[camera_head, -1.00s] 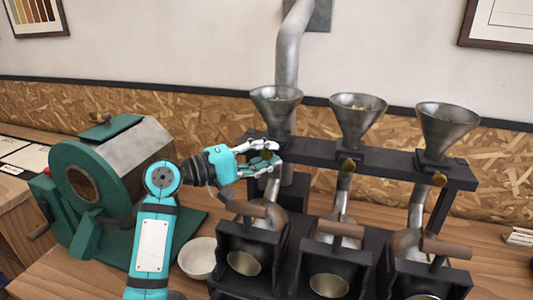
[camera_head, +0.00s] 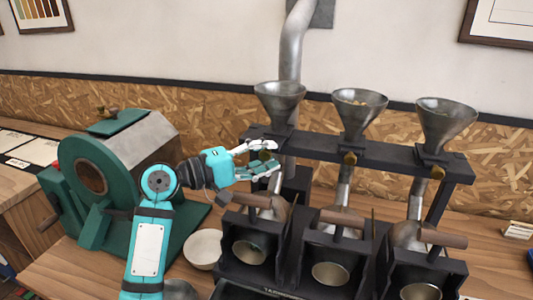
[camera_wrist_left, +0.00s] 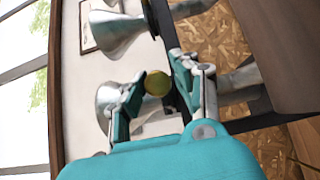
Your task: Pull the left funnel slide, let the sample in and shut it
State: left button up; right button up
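The left funnel (camera_head: 280,96) is a steel cone on the dark rail. Its slide has a round brass knob (camera_head: 264,155), which stands out from the rail farther than the other knobs. My left gripper (camera_head: 268,156) has its fingers on either side of this knob and seems shut on it. In the left wrist view the knob (camera_wrist_left: 157,83) shows between the two fingertips (camera_wrist_left: 160,78). The left sample roaster (camera_head: 236,237) stands below, with an open round mouth. I cannot tell what the left funnel holds. My right gripper is not in view.
A green roaster (camera_head: 100,185) is at the left, near my left arm. A vertical metal pipe (camera_head: 292,50) rises behind the left funnel.

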pick_arm(q)
jog(key=shift+o, duration=1.4)
jog(key=shift+w, duration=0.1)
jog(key=v, duration=1.2)
